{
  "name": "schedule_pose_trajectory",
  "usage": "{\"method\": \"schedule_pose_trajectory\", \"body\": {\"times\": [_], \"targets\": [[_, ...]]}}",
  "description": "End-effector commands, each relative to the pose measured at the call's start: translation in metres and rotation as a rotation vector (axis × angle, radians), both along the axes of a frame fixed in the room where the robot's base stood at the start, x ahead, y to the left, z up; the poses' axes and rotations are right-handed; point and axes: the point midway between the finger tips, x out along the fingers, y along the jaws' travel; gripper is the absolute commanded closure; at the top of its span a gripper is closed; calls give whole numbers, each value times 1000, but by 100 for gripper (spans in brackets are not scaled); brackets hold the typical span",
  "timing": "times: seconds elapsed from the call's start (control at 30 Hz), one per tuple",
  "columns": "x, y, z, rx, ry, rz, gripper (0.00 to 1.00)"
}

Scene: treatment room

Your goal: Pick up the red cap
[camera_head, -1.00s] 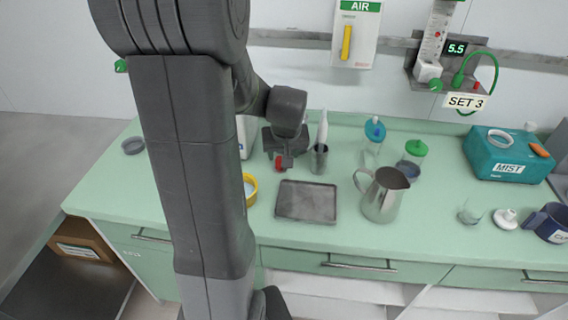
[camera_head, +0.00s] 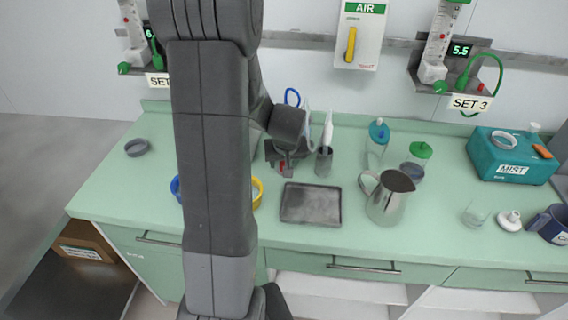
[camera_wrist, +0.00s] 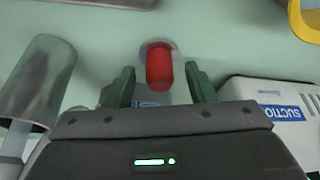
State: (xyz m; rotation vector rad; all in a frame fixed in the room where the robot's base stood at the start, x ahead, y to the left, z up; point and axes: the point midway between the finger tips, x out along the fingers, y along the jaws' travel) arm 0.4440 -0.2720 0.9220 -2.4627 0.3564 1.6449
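The red cap (camera_wrist: 160,70) is a short red cylinder in the wrist view, with a pale grey round rim at its far end. My gripper (camera_wrist: 159,80) is open, with one dark green finger on each side of the cap and visible gaps between. I cannot tell how far the fingertips are above the counter. In the head view the cap is a small red patch (camera_head: 283,167) under my gripper (camera_head: 287,170), partly hidden by it.
A metal cup (camera_wrist: 38,80) stands close left of my gripper in the wrist view, and a white suction box (camera_wrist: 270,100) close right. A grey tray (camera_head: 311,204), a steel pitcher (camera_head: 388,200) and a yellow ring (camera_head: 257,192) are nearby.

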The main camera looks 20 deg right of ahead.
Motion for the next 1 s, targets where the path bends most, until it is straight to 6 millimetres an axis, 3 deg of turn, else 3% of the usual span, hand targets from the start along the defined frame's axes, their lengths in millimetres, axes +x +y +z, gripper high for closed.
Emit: {"method": "schedule_pose_trajectory", "body": {"times": [0.03,0.23,0.57,1.0], "targets": [[0,0,0,0,0,0,58],[0,0,0,0,0,0,97],[0,0,4,-1,-2,0,97],[0,0,78,-2,-5,0,97]]}}
